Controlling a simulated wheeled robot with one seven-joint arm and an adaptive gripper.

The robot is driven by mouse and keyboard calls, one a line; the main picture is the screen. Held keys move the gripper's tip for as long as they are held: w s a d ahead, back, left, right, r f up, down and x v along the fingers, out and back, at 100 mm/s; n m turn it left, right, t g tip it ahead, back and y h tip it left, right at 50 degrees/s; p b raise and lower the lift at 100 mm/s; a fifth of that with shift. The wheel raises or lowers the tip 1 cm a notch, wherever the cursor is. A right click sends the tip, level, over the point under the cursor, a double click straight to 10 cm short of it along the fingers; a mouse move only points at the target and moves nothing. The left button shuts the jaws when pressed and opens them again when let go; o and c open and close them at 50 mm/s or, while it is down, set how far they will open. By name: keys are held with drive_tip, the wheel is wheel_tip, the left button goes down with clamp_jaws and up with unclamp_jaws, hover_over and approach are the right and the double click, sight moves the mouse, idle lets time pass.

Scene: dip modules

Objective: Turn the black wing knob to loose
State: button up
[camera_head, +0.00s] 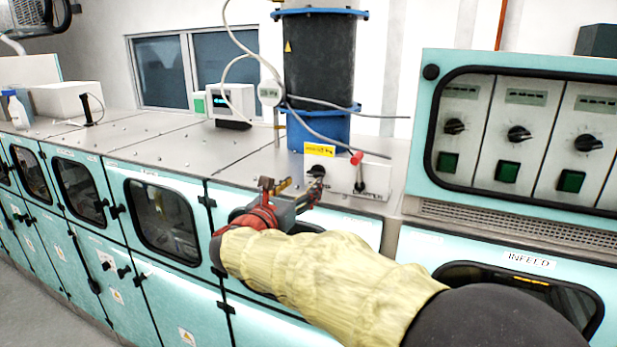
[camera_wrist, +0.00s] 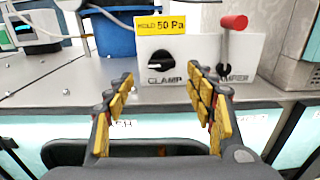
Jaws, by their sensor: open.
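The black wing knob (camera_wrist: 167,63) sits on the front of a white box (camera_wrist: 205,52), above the word CLAMP, in the wrist view. It also shows in the head view (camera_head: 316,171), close to one of my fingertips. My gripper (camera_wrist: 160,82) is open and empty, with its yellow-padded fingers spread to either side below the knob. In the wrist view the knob appears between and beyond the fingertips, with no contact visible. In the head view my gripper (camera_head: 289,187) is in front of the box. I cannot read which setting the knob points to.
A red-tipped lever (camera_wrist: 234,24), labelled DAMPER, stands right of the knob. A yellow HOLD 50 Pa label (camera_wrist: 161,28) is above it. A blue-and-black cylinder (camera_head: 320,60) stands behind. A teal panel with several knobs (camera_head: 519,133) is at right.

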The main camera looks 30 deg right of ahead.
sight(314, 175)
drive_tip(key=x, duration=0.6)
drive_tip(key=shift+d+p, duration=0.15)
drive_tip(key=shift+p, duration=0.25)
drive_tip(key=shift+c, duration=1.2)
drive_tip(key=c, duration=0.9)
